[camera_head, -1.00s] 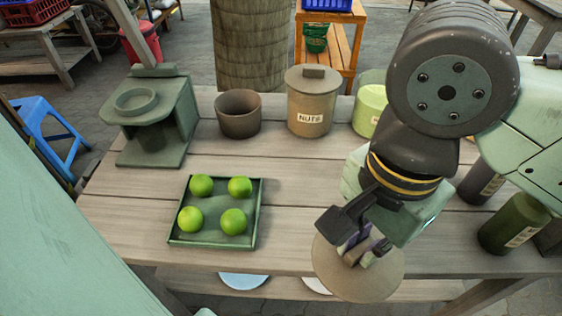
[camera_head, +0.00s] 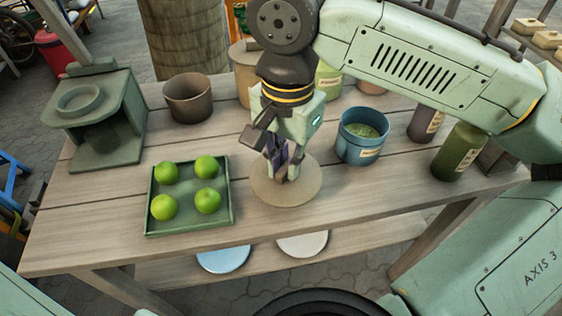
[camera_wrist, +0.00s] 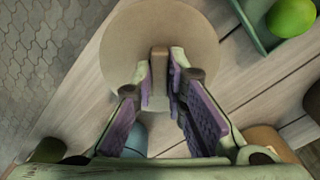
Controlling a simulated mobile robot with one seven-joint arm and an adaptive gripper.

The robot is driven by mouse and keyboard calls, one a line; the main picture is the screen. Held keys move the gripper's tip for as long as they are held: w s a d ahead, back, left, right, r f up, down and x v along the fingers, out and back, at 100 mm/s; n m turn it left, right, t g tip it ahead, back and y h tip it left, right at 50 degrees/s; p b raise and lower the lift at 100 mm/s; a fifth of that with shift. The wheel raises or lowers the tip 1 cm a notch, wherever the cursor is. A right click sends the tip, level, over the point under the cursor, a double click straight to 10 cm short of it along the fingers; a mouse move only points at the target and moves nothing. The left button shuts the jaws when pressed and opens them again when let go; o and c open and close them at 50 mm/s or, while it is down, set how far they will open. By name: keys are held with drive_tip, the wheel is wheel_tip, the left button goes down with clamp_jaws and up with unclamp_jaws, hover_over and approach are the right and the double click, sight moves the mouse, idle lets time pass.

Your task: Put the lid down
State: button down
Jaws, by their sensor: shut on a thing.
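The lid (camera_head: 272,196) is a flat round tan disc with a small block handle. My gripper (camera_head: 283,172) points down and is shut on that handle, one finger on each side. In the wrist view the lid (camera_wrist: 130,42) lies below my gripper (camera_wrist: 161,82), with the handle between the purple-padded fingers. The lid is roughly level over the table between the lime tray and the blue pot. I cannot tell whether it touches the wood. The blue pot (camera_head: 359,148) stands open to its right with green contents.
A green tray (camera_head: 190,228) with several limes is close on the left. A brown bowl (camera_head: 188,98), a green stand (camera_head: 105,122) and a lidded jar (camera_head: 243,75) are behind. A green bottle (camera_head: 459,152) stands right. The table's front edge (camera_head: 330,232) is near the lid; bare wood lies around it.

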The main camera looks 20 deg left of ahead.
sight(281, 167)
drive_tip(key=shift+w+a, duration=0.7)
drive_tip(key=shift+w, duration=0.1)
drive_tip(key=shift+w+a+f, duration=0.1)
drive_tip(key=shift+f, duration=1.75)
drive_tip(key=shift+f, duration=0.1)
drive_tip(key=shift+f, duration=0.1)
drive_tip(key=c, duration=1.6)
unclamp_jaws()
wheel_tip(281, 167, up, 12)
drive_tip(key=shift+r, duration=0.25)
drive_tip(key=shift+p, duration=0.3)
